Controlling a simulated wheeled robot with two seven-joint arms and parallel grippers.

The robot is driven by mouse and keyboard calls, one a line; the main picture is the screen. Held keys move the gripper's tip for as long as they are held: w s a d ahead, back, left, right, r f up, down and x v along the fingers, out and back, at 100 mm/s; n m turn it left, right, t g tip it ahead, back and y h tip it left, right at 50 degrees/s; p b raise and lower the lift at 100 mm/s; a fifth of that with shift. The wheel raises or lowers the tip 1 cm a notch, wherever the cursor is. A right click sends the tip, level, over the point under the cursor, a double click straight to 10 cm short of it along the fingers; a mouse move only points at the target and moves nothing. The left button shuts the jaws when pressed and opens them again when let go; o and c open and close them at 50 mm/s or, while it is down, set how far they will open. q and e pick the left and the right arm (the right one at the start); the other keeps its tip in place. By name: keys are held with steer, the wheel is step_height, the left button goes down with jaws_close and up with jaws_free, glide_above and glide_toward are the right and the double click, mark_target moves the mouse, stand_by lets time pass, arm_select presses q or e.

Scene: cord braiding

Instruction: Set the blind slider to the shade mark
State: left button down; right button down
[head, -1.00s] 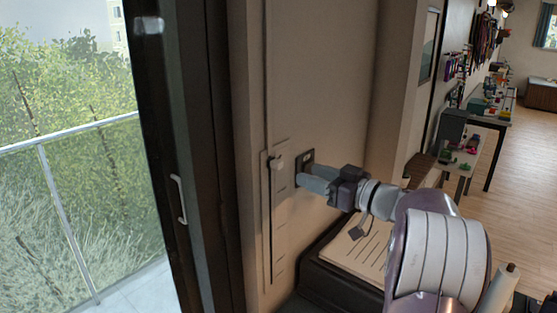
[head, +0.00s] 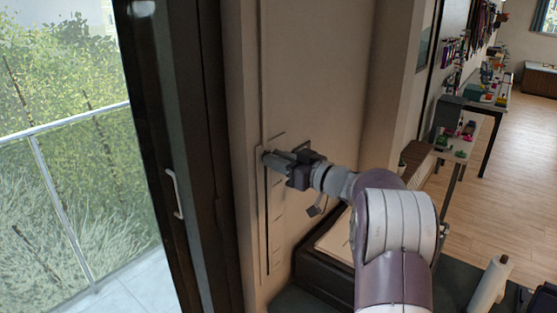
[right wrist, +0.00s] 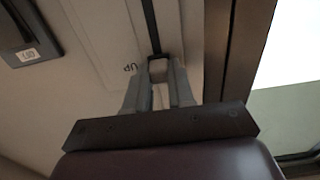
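The blind slider is a pale vertical plate (head: 262,210) on the wall beside the door frame, with a dark slot and short marks along its right side. Its small pale knob (right wrist: 158,70) is near the top of the slot. My right gripper (head: 270,159) is at the knob; the right wrist view shows one finger on each side of it. I cannot tell whether the fingers press on it. In the head view the gripper largely hides the knob. Which mark means shade is not readable. My left gripper is out of view.
A dark wall plate (right wrist: 25,35) is close to the slider; the gripper partly covers it in the head view. A dark door frame with a pale handle (head: 174,194) stands to the left. A dark tray holding a sheet (head: 335,238) lies below my right arm.

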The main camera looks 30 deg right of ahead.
step_height(320, 180, down, 10)
steer(key=b, duration=0.5)
steer(key=c, duration=1)
jaws_free()
steer(key=shift+r, duration=0.1)
steer(key=shift+o, duration=0.2)
steer(key=b+v, duration=0.2)
steer(key=v, duration=1.1)
steer(key=shift+b, duration=0.35)
steer(key=shift+w, duration=0.1)
